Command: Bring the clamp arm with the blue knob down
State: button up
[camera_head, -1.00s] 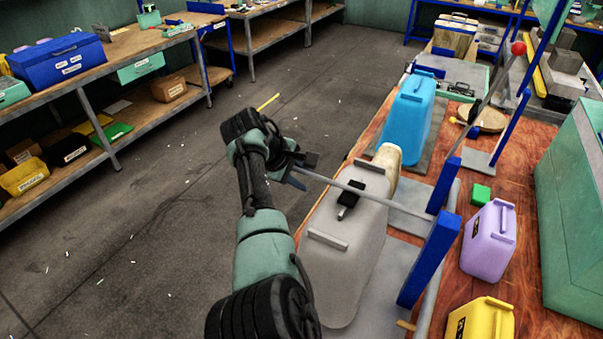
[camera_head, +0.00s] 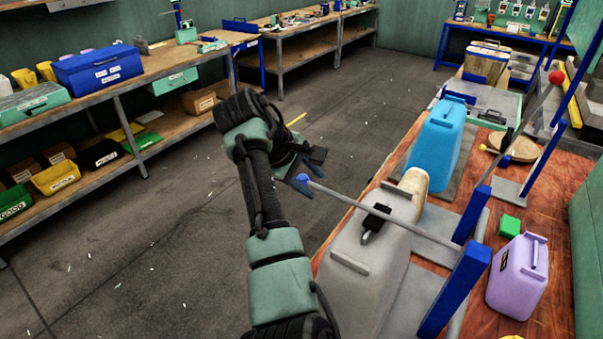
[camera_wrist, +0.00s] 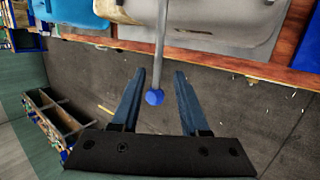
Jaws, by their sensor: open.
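The clamp arm (camera_head: 345,198) is a thin metal rod hinged at a blue post (camera_head: 462,275) on the right. It lies low and nearly level across the grey canister (camera_head: 370,262), with its black pad (camera_head: 376,222) at the canister's top; exact contact is unclear. Its blue knob (camera_head: 303,178) is at the free end, out past the bench edge. My gripper (camera_head: 308,171) is open at that end. In the wrist view, the blue knob (camera_wrist: 154,97) and rod lie between the spread fingers of my gripper (camera_wrist: 160,73), with gaps on both sides.
A second clamp arm with a red knob (camera_head: 556,77) stands raised near the blue canister (camera_head: 437,140). A green block (camera_head: 510,226) and purple canister (camera_head: 517,275) sit behind the posts. Open floor (camera_head: 180,240) lies left of my arm.

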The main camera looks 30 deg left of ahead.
jog(key=v, duration=0.4)
jog(key=shift+s+r, duration=0.1)
dwell(0.4)
jog(key=w+r+m+t+y, duration=0.3)
jog(key=w+r+t+y, duration=0.15)
jog(key=r, duration=0.45)
jog(key=s+d+r+m+t+y, duration=0.25)
jog(key=d+r+m+t, duration=0.35)
jog(key=d+r, duration=0.65)
jog(key=s+d+r+m+t+h, duration=0.5)
jog(key=s+d+r+m+t, duration=0.3)
jog(key=s+d+r, duration=0.8)
jog(key=shift+s+d+r+m+t, duration=0.3)
jog(key=shift+s+r+t, duration=0.35)
jog(key=shift+t, duration=0.4)
